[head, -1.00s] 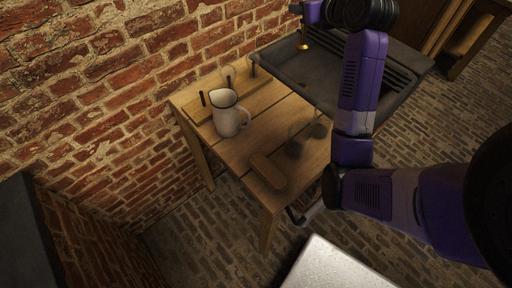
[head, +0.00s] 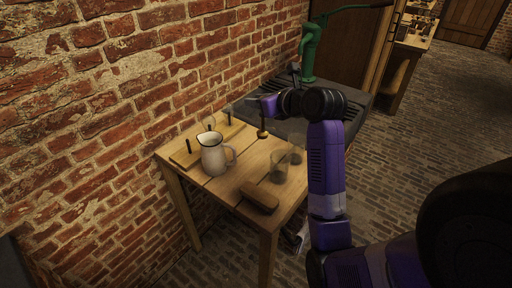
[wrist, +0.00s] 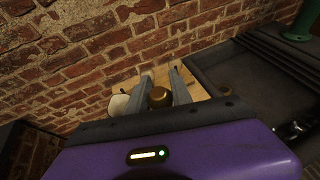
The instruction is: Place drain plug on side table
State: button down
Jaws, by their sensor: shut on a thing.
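The brass drain plug (head: 263,132) hangs from my gripper (head: 263,110) at the back right part of the wooden side table (head: 220,188). In the wrist view my gripper (wrist: 161,76) is shut on the drain plug (wrist: 159,97), whose round brass top shows between the two fingers. The pale wood of the side table (wrist: 198,91) shows behind it. Whether the plug's lower end touches the tabletop I cannot tell. My wrist housing covers the lower part of the wrist view.
On the table stand a white jug (head: 214,158), clear glass jars (head: 280,167), a brown block (head: 259,196) and a wooden rack (head: 186,158) with dark pegs. The dark sink (head: 352,101) with a green pump (head: 309,50) adjoins behind. A brick wall runs along the left.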

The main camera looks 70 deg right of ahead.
aim_at(262, 134)
notch_tip(262, 134, down, 15)
jog(key=b, duration=0.1)
jog(key=shift+r, duration=0.2)
jog(key=shift+f, duration=0.1)
jog(key=c, duration=1.1)
grip_release()
jog(key=shift+f, duration=0.1)
jog(key=shift+c, duration=0.2)
